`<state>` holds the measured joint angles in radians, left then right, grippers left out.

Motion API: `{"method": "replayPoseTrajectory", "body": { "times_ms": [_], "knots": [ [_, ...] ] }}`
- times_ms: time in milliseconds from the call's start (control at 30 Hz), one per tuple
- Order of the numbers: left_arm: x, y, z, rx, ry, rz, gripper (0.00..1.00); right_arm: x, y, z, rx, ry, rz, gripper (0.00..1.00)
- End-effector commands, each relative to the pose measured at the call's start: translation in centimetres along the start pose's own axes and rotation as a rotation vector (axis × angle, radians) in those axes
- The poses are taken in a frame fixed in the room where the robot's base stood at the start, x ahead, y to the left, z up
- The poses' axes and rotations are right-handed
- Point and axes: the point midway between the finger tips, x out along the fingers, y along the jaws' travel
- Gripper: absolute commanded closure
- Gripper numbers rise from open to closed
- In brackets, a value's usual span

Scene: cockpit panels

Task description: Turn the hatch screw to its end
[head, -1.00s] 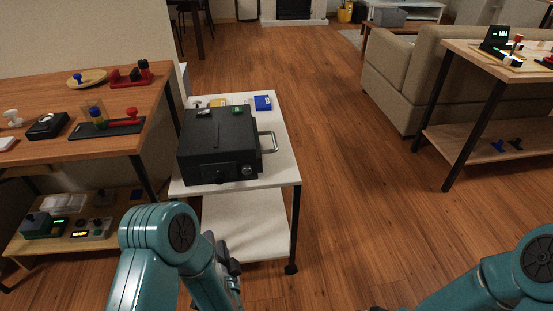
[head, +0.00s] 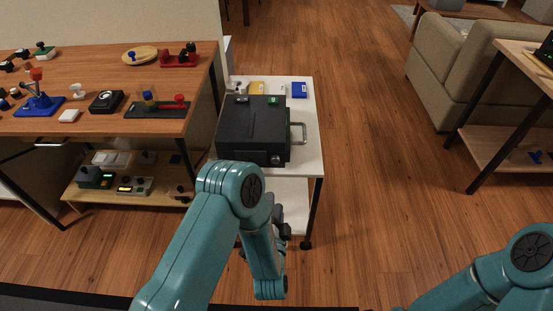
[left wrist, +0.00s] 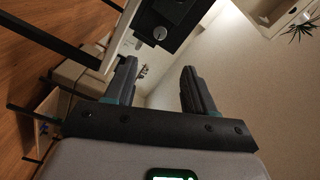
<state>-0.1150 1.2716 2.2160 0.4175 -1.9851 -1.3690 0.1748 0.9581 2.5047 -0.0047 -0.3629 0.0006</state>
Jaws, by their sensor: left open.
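A black box (head: 252,128) with a silver side handle (head: 299,132) sits on the white cart. A round silver screw head (left wrist: 160,33) shows on the box's dark face in the left wrist view. A small round fitting (head: 276,159) on the box's front in the head view looks like the same part. My left gripper (head: 279,222) is in front of the cart, below the box front. In the left wrist view its two fingers (left wrist: 160,77) are apart and empty, with the screw beyond them, apart from it. My right gripper is out of view; only its arm shows.
The white cart (head: 309,110) has a lower shelf and a black leg at the right front. A wooden bench (head: 70,65) with several devices stands at left. A sofa (head: 455,85) and another table (head: 510,95) are at right. Open floor (head: 375,190) lies between.

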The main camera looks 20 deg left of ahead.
Motion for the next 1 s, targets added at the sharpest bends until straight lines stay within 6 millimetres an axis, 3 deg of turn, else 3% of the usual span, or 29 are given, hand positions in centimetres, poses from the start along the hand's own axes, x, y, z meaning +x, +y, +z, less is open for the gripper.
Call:
{"method": "replayPoseTrajectory", "body": {
  "times_ms": [33, 100, 167, 400, 600, 800, 1000],
  "knots": [
    [0.5, -1.0, -0.3, 0.000, -0.003, 0.001, 0.46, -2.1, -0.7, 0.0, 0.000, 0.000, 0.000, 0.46],
    [1.2, -0.8, -0.3, 0.001, -0.002, -0.001, 0.46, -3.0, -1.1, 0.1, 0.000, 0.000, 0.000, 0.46],
    [3.0, -0.1, -0.1, -0.002, -0.001, -0.006, 0.46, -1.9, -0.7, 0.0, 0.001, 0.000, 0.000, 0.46],
    [8.8, 0.0, -0.3, -0.001, 0.002, -0.006, 0.46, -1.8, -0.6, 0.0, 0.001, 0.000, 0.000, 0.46],
    [12.5, 0.1, -0.3, 0.000, 0.003, -0.003, 0.46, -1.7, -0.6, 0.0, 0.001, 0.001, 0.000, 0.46],
    [14.3, 0.1, -0.3, 0.001, 0.003, 0.000, 0.46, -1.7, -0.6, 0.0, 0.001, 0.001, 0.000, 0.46],
    [14.6, 0.1, -0.3, 0.002, 0.003, 0.001, 0.46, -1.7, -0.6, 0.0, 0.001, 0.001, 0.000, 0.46]
  ]
}}
